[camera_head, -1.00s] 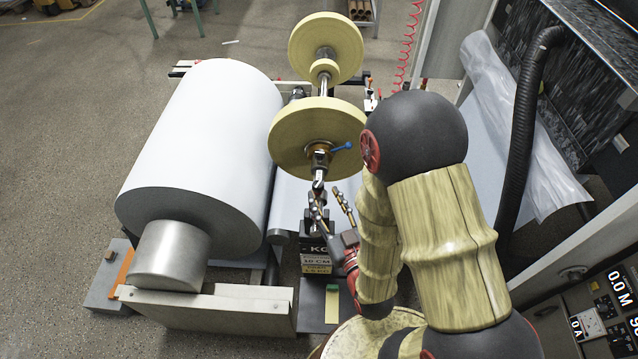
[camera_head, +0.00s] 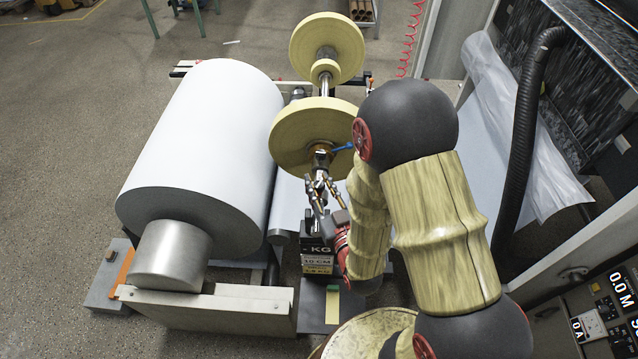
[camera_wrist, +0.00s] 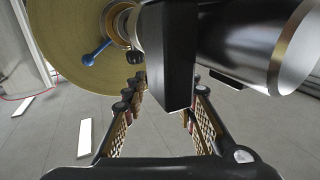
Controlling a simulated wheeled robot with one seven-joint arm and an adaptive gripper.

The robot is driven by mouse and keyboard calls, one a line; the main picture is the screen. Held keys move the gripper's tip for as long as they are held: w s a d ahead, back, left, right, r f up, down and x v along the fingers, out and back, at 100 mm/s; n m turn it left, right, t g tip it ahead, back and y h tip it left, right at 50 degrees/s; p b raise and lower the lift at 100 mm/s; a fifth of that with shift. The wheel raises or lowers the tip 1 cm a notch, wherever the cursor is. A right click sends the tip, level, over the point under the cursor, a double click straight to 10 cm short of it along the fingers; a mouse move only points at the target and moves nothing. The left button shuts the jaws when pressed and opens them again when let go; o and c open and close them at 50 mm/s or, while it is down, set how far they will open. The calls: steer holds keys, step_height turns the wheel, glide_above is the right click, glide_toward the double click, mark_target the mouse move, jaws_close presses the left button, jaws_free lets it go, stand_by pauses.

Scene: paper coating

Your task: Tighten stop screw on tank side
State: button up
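A blue-handled lever (camera_head: 343,147) sticks out from the shaft hub at the front yellow roll. In the wrist view the blue lever (camera_wrist: 97,52) is at upper left, beside a small black knob (camera_wrist: 134,50). I cannot tell which part is the stop screw. My gripper (camera_head: 319,182) is at the shaft's near end, below the hub. Its fingers are apart in both views. In the wrist view, a black block (camera_wrist: 168,60) and a shiny metal cylinder (camera_wrist: 245,40) stand in front of my gripper (camera_wrist: 166,85), hiding part of the space between the fingertips. Contact cannot be told.
The front yellow roll (camera_head: 298,140) and rear yellow roll (camera_head: 326,48) sit on one shaft. A large white paper roll (camera_head: 200,140) fills the left. A black weight box (camera_head: 316,250) stands below my gripper. A round tank rim (camera_head: 362,335) is at the bottom.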

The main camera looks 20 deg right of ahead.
steer(key=c, duration=0.6)
jaws_close()
steer(key=shift+a+m+h, duration=0.1)
steer(key=shift+m+h, duration=0.2)
steer(key=shift+h, duration=0.2)
steer(key=shift+a+m+h+b, duration=0.1)
steer(key=shift+m+h+b, duration=0.8)
steer(key=shift+h, duration=0.7)
steer(key=m+g+h, duration=0.1)
steer(key=m+h, duration=0.1)
steer(key=h, duration=0.1)
steer(key=m+g+h, duration=0.2)
steer(key=m+h, duration=0.1)
steer(key=shift+h, duration=0.4)
steer(key=m+g+h+p, duration=0.1)
steer(key=m+g+h, duration=0.3)
steer(key=g, duration=0.1)
steer(key=shift+w+m+g+h, duration=0.1)
steer(key=shift+m+g+h, duration=0.2)
steer(key=shift+g+h, duration=0.1)
steer(key=m+g+h+p, duration=0.1)
steer(key=m+g, duration=0.1)
steer(key=g, duration=0.1)
steer(key=m+g+h+p, duration=0.1)
steer(key=m+g, duration=0.1)
steer(key=g, duration=0.2)
steer(key=shift+m, duration=0.4)
steer(key=shift+m+g+h+p, duration=0.3)
steer(key=shift+g, duration=0.2)
